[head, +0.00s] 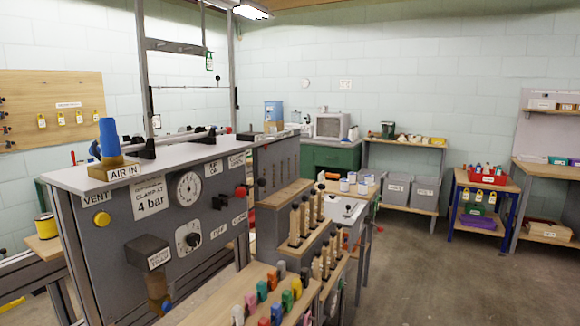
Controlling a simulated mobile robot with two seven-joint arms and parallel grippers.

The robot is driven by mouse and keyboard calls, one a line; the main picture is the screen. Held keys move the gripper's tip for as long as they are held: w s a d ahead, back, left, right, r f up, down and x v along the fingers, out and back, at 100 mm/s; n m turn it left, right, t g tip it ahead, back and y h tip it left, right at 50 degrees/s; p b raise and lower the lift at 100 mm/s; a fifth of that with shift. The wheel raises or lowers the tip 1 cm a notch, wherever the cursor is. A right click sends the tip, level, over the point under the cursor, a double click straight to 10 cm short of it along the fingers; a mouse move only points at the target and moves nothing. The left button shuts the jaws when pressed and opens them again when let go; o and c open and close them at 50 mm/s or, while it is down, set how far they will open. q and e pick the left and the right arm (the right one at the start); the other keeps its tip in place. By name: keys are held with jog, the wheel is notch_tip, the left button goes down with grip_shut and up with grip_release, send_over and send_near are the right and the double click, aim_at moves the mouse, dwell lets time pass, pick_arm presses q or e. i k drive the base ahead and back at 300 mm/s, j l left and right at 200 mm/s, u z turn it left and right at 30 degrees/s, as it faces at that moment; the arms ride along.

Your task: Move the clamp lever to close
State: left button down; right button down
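A grey control panel (120,240) on a bench stands at left. It bears a white label reading "4 bar" (151,198), a round dial gauge (188,188) and a second white dial with a dark knob (188,238). At its right end are a small label that seems to read "CLOSE" (237,160), a red knob (240,191) and a black handle (220,202). A label that seems to read "CLAMP" (240,218) sits below. I cannot tell which part is the clamp lever or its position. Neither of my grippers shows.
A wooden stepped rack (297,240) with several dark-topped wooden handles stands right of the panel. Several coloured pegs (262,290) stand on the nearest wooden surface. Grey bins (396,190) and a blue-framed cart (482,210) stand farther back. The floor (450,285) at right is clear.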

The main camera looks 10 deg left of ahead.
aim_at(262, 182)
jog(key=i+l, duration=0.25)
jog(key=i, duration=0.2)
jog(key=i+l, duration=0.3)
jog(key=i, duration=0.15)
jog(key=i+l, duration=0.25)
jog(key=i, duration=0.2)
